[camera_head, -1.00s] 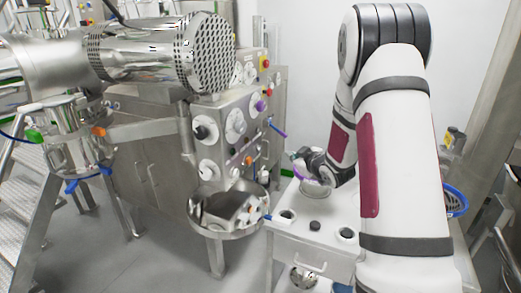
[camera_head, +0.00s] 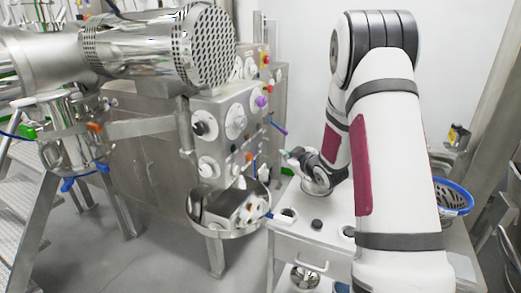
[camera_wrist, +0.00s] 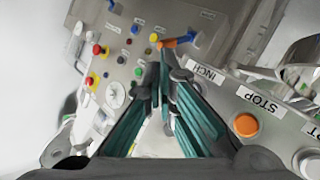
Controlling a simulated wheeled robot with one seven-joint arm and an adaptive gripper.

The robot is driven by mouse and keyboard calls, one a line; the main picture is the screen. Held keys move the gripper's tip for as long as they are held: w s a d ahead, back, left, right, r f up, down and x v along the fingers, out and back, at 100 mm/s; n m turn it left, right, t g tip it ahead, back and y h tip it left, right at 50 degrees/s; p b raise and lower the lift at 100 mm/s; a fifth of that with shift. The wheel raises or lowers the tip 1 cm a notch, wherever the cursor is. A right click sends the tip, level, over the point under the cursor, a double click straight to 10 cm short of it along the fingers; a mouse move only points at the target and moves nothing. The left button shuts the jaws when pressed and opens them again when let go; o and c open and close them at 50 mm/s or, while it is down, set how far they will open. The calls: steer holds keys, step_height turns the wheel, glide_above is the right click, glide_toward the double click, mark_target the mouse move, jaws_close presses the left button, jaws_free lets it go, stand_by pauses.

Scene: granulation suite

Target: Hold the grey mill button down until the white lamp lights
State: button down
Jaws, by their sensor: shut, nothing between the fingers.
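My gripper (camera_head: 288,153) is shut and empty in the head view, just right of the steel control panel (camera_head: 222,165). In the wrist view its teal fingers (camera_wrist: 160,85) point toward a panel face (camera_wrist: 195,85) with small coloured buttons and labels. I cannot pick out the grey mill button or the white lamp with certainty.
An orange button (camera_wrist: 246,125) by a STOP label is right of the fingers, near an INCH label. A steel bowl (camera_head: 205,226) hangs below the panel. A white-topped cart (camera_head: 325,240) stands under my arm. A blue basket (camera_head: 455,188) is at right.

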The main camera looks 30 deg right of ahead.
mark_target(260, 146)
steer(key=shift+w+a+b, duration=0.45)
steer(key=shift+w+a, duration=0.35)
steer(key=shift+w, duration=0.25)
steer(key=shift+w+a+b, duration=0.4)
steer(key=shift+w+a, duration=0.4)
steer(key=shift+w, duration=0.25)
steer(key=shift+w+a, duration=0.1)
steer(key=shift+a, duration=0.05)
steer(key=shift+w+a, duration=0.15)
steer(key=shift+w, duration=0.05)
